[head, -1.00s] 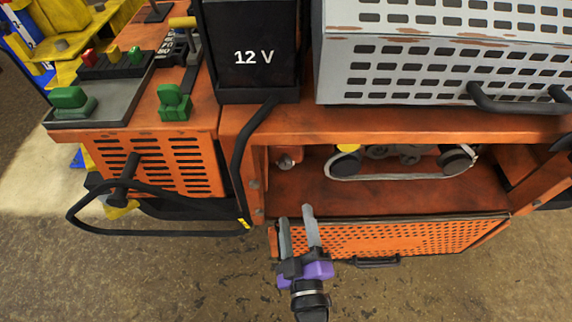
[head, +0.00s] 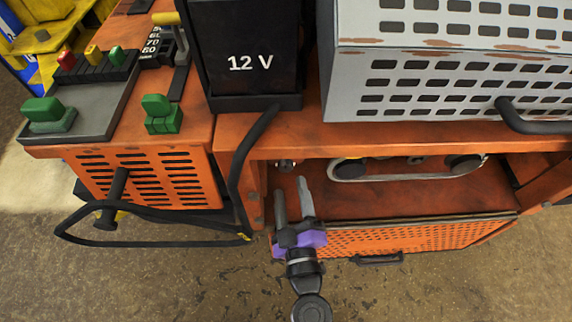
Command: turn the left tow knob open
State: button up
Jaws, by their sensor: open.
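A small metallic knob (head: 286,166) sits at the upper left inside the open front compartment, partly hidden under the orange ledge; it looks like the left tow knob, but its turn position is too small to tell. My gripper (head: 292,188) has two grey fingers pointing up and away, apart, with nothing between them. The fingertips show just below the knob in the picture, near the left side of the compartment opening. I cannot tell how far they are from it in depth. No second tow knob is clearly visible.
The orange perforated flap (head: 410,238) hangs open below the compartment. A belt with pulleys (head: 410,168) lies inside. A black cable (head: 248,165) runs down left of the opening from the 12 V box (head: 250,62). Green knobs (head: 163,114) stand on the left deck.

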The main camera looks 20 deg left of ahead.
aim_at(286, 169)
jog(key=p+x, duration=0.1)
jog(key=x, duration=0.5)
jog(key=shift+w+a, duration=0.1)
jog(key=shift+w, duration=0.1)
grip_shut()
